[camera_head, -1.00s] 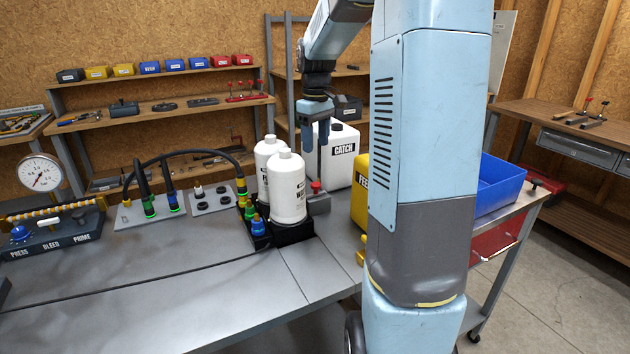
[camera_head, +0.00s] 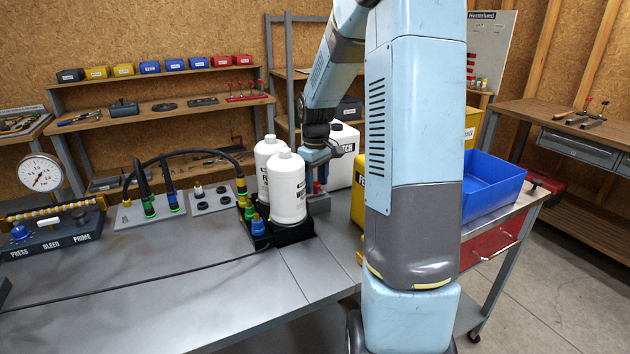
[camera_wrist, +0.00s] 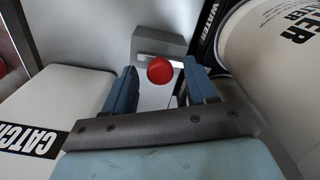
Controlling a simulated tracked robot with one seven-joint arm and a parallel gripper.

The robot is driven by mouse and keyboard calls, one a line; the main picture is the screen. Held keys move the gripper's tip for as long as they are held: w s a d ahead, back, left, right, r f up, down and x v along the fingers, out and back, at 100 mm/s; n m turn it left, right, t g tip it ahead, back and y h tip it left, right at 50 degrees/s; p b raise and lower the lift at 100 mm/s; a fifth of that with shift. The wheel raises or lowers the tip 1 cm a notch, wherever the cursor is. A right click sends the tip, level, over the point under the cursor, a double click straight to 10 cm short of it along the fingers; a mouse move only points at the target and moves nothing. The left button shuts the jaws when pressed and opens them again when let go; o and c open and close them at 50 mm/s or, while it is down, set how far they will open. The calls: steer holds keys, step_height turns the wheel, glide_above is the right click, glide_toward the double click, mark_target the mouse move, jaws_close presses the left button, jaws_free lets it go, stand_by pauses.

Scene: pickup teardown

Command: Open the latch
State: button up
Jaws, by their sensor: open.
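The latch is a grey block with a pale slot and a round red knob. The red knob (camera_wrist: 160,70) sits in front of the grey block (camera_wrist: 150,42) in the wrist view, and the block (camera_head: 320,204) is beside the white water bottles in the head view. My gripper (camera_wrist: 158,68) is open, with one blue finger left and one right of the knob. Gaps show between the knob and both fingers. In the head view my gripper (camera_head: 314,167) is low over the latch and partly covers the knob.
A white water bottle (camera_wrist: 285,50) stands close to the right finger. The white CATCH container (camera_wrist: 65,100) is on the left. In the head view, a yellow container (camera_head: 358,195) and a blue bin (camera_head: 490,185) are to the right. The front bench (camera_head: 150,290) is mostly clear, crossed by a cable.

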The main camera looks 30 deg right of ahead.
jaws_close()
stand_by(0.5)
